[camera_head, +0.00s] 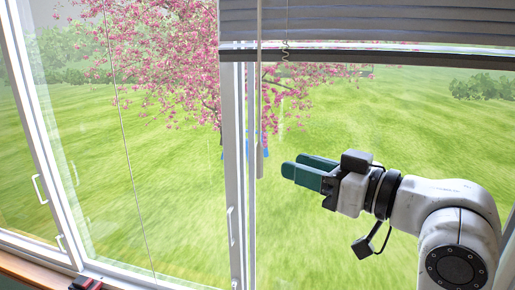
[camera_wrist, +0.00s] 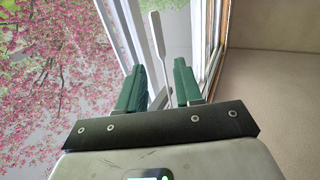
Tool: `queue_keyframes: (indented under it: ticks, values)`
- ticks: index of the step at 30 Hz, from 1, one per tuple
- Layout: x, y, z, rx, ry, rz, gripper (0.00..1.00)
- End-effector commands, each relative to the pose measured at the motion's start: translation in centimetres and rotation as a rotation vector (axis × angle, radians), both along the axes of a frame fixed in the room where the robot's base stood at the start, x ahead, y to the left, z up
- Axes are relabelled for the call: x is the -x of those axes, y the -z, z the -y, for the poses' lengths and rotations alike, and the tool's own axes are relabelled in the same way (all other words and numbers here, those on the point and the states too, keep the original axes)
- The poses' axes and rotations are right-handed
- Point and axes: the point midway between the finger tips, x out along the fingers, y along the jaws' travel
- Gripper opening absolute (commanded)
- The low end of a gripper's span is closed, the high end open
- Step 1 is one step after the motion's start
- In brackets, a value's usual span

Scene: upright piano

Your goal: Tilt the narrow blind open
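A grey slatted blind (camera_head: 370,22) hangs raised over the top of the right window; whether it is the narrow one I cannot tell. A thin pale wand (camera_head: 259,90) hangs down from it by the window frame, with a thicker lower end (camera_head: 260,162). My gripper (camera_head: 287,168) has green fingers, open and empty, just right of the wand's lower end. In the wrist view a pale wand (camera_wrist: 157,35) shows beyond and between the open fingertips (camera_wrist: 159,66). I see no contact between fingers and wand.
A white window post (camera_head: 232,150) with a handle stands just left of the wand. A coiled cord (camera_head: 285,45) hangs right of the wand, and a thin cord (camera_head: 120,110) crosses the left window. A dark and red object (camera_head: 86,284) lies on the sill.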

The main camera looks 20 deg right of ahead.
Motion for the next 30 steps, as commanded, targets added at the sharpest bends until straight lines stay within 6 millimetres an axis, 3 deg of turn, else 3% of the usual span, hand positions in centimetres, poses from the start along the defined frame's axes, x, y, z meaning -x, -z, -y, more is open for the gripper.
queue_keyframes:
  ticks: [15, 21, 30]
  values:
    - [-7.6, 0.0, -3.7, 0.0, 0.0, -0.004, 0.35]
    - [-8.8, 0.1, -4.3, 0.0, 0.0, -0.004, 0.35]
    - [-8.9, 0.2, -4.4, 0.0, 0.001, -0.003, 0.34]
